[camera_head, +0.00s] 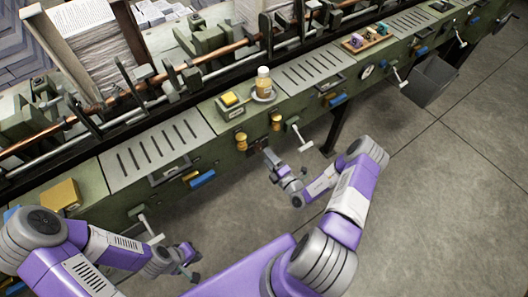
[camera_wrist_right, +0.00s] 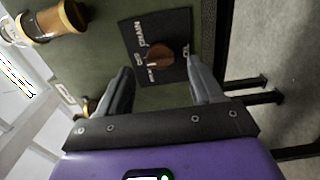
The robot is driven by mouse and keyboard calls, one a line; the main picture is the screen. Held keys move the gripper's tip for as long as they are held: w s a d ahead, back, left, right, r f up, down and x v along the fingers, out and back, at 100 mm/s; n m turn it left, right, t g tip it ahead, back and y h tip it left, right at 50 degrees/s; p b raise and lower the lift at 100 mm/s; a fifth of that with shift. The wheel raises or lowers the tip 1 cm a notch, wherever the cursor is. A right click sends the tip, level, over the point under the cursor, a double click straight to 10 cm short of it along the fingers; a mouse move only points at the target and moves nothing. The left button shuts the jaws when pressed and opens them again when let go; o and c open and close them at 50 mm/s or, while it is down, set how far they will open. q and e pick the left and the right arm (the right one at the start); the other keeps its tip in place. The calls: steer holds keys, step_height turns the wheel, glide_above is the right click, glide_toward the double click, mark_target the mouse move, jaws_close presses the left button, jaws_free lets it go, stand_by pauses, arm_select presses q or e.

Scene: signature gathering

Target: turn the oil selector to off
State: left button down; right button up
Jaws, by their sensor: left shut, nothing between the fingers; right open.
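The oil selector is a brown knob (camera_wrist_right: 158,55) on a black square plate (camera_wrist_right: 176,72) with white lettering, on the green machine panel in the right wrist view. One label reads like DRAIN; the others are too small to read surely, and I cannot tell the knob's setting. My right gripper (camera_wrist_right: 158,70) is open, its two fingers pointing at the plate with the knob between their lines, apart from it. In the head view my right gripper (camera_head: 269,158) is close to the panel front and largely hides the plate. My left gripper (camera_head: 190,270) is shut and empty, low at the bottom left.
Brass-yellow knobs (camera_head: 241,139) and a white T-handle (camera_head: 298,133) stick out near the right gripper. A bottle (camera_head: 263,80) and a yellow button box (camera_head: 230,101) stand on the ledge above. The floor (camera_head: 440,190) to the right is clear.

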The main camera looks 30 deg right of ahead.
steer(key=shift+s+d, duration=0.1)
steer(key=shift+s, duration=1.5)
steer(key=s+a+r+n+g+y, duration=0.1)
steer(key=s+a+n+g+y, duration=0.3)
steer(key=a+n+y, duration=0.5)
steer(key=s+a+r+n+g+y, duration=0.1)
steer(key=s+a+n+g+y, duration=0.25)
steer(key=a+n+g, duration=0.55)
steer(key=s+a+f+n+g+h, duration=0.2)
steer(key=s+f+n+g+h, duration=0.15)
steer(key=s+n, duration=0.5)
steer(key=s+a+f+n+g+h, duration=0.25)
steer(key=s+n+g, duration=0.25)
steer(key=n, duration=0.7)
steer(key=w+d+r+n+t+h, duration=0.1)
steer(key=w+n+t+h, duration=0.2)
steer(key=n, duration=0.8)
steer(key=w+t, duration=0.1)
steer(key=w, duration=0.1)
steer(key=shift+w+d+n, duration=0.3)
steer(key=shift+w+n, duration=0.05)
steer(key=shift+w, duration=0.05)
